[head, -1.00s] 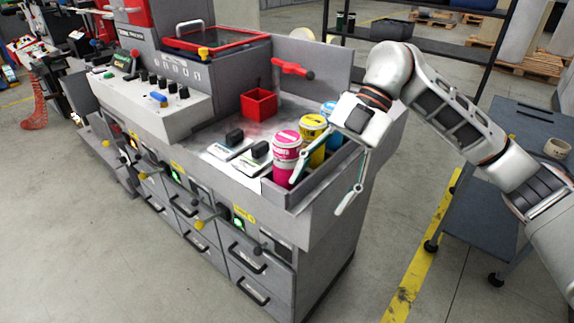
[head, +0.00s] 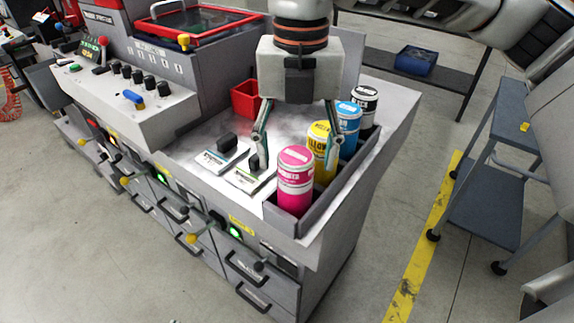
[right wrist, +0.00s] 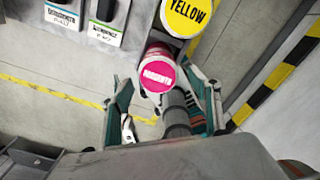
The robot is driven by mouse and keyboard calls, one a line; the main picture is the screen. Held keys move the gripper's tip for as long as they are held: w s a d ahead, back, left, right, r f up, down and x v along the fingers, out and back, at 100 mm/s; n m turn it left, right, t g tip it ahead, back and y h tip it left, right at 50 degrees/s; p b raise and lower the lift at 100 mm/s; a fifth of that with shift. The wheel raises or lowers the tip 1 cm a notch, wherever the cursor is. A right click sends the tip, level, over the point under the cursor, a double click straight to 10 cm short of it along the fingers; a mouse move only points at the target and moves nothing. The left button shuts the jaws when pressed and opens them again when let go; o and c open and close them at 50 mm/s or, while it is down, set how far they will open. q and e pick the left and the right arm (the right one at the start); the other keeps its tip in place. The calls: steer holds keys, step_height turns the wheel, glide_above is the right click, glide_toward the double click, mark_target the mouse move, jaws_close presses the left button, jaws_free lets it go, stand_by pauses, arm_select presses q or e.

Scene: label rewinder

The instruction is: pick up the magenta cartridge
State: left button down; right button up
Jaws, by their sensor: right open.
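The magenta cartridge (head: 295,183) stands upright at the near end of a grey holder, with a pink and white lid. My right gripper (head: 295,165) is open, pointing down, with its fingers spread. In the head view its fingertips show just behind and above the cartridge lid, one on each side. In the right wrist view the gripper (right wrist: 155,80) has the magenta lid (right wrist: 157,73) between its open fingers, near the tips. I cannot see contact between fingers and cartridge. My left gripper is not in view.
Yellow (head: 320,150), cyan (head: 348,122) and black (head: 364,104) cartridges stand in a row behind the magenta one, close to the right finger. Two flat cards with black handles (head: 258,163) lie to the left. A red bin (head: 245,97) stands behind. A blue-grey cart (head: 487,205) stands at right.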

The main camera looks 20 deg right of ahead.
mark_target(295, 183)
steer(key=shift+w+f, duration=0.25)
steer(key=shift+w, duration=0.1)
steer(key=shift+f, duration=0.35)
steer(key=shift+s+f, duration=0.3)
steer(key=shift+f, duration=0.85)
steer(key=f, duration=0.2)
steer(key=f+p, duration=0.1)
steer(key=shift+w+d+f, duration=0.1)
steer(key=shift+w+f, duration=0.15)
steer(key=shift+w, duration=0.05)
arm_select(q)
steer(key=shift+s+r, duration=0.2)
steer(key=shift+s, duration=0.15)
arm_select(e)
steer(key=shift+f, duration=0.45)
steer(key=c, duration=1.5)
